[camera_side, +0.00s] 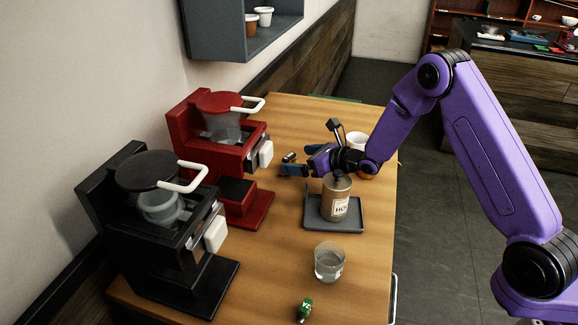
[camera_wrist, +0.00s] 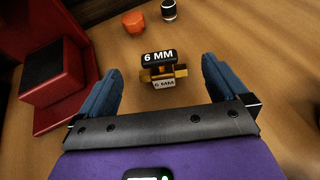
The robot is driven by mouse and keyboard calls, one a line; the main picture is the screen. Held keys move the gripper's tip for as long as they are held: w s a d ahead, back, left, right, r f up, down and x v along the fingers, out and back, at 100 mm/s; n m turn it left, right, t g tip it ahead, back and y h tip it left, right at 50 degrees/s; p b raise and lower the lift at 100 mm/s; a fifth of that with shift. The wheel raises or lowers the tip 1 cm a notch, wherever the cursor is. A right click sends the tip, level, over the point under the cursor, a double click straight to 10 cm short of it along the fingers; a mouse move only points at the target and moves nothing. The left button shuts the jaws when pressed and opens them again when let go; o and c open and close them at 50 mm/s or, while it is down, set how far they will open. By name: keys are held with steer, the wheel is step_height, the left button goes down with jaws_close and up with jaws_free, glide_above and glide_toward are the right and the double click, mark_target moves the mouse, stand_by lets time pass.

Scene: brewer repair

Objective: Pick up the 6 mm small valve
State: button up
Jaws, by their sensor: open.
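The 6 mm valve (camera_wrist: 163,72) lies on the wooden table in the wrist view, a small brass body with a black "6 MM" label on top and a white "6 MM" label in front. My gripper (camera_wrist: 155,75) is open, with its two blue fingers on either side of the valve and a gap on each side. In the side view, my gripper (camera_side: 300,160) is low over the table to the right of the red brewer, and the valve there is too small and covered to tell apart.
An orange piece (camera_wrist: 134,22) and a small black cylinder (camera_wrist: 168,10) lie beyond the valve. The red brewer (camera_side: 215,135) stands close on the left. A canister (camera_side: 336,197) on a grey tray (camera_side: 350,225), a white cup (camera_side: 356,140) and a glass (camera_side: 328,262) stand nearby.

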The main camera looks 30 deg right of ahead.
steer(key=f, duration=0.1)
steer(key=w+f, duration=0.1)
steer(key=shift+w+a+f, duration=0.3)
steer(key=shift+a, duration=0.1)
steer(key=shift+w+a+f, duration=0.2)
steer(key=shift+w, duration=0.25)
steer(key=c, duration=0.8)
steer(key=shift+r, duration=0.15)
